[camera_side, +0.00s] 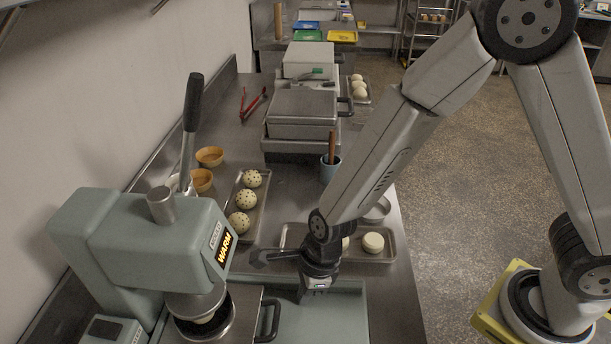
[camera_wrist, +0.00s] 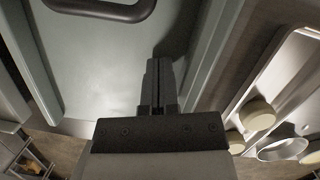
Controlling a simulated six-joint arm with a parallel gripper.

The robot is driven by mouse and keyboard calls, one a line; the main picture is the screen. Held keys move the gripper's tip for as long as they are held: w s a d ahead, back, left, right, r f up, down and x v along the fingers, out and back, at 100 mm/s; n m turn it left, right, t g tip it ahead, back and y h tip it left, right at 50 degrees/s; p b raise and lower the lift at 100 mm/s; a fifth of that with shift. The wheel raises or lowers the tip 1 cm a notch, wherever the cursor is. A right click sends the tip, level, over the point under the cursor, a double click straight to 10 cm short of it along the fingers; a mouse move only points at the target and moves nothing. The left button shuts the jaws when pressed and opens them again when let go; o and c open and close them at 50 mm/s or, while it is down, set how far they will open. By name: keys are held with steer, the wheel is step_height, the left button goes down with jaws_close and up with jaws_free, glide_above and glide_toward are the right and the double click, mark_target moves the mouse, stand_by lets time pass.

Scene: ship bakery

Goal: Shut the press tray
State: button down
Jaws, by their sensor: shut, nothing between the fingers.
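The press (camera_side: 150,240) is a grey-green machine at the lower left of the side view, with a raised black-gripped lever (camera_side: 192,105) and a lit "WARM" sign. Its metal tray (camera_side: 243,318) sticks out to the right from under the press head, with a dark bar handle (camera_side: 270,321) on its right end. The handle also shows at the top of the wrist view (camera_wrist: 108,14). My gripper (camera_side: 301,294) points down over the pale green bed (camera_side: 335,318), right of the handle and apart from it. In the wrist view its fingers (camera_wrist: 162,82) are together and empty.
A baking tray (camera_side: 375,258) with pale dough rounds lies close behind and right of my gripper. A narrow tray (camera_side: 262,212) with speckled buns, wooden bowls (camera_side: 209,156) and a blue cup (camera_side: 330,170) stand farther back. The bed right of the handle is otherwise clear.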

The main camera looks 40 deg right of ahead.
steer(key=v, duration=1)
steer(key=shift+s+d, duration=0.25)
steer(key=shift+d, duration=0.1)
steer(key=s+d+n+t+h, duration=0.1)
steer(key=d+n+h, duration=0.1)
steer(key=d+n, duration=1.6)
steer(key=shift+s+n, duration=0.4)
steer(key=shift+n, duration=2.4)
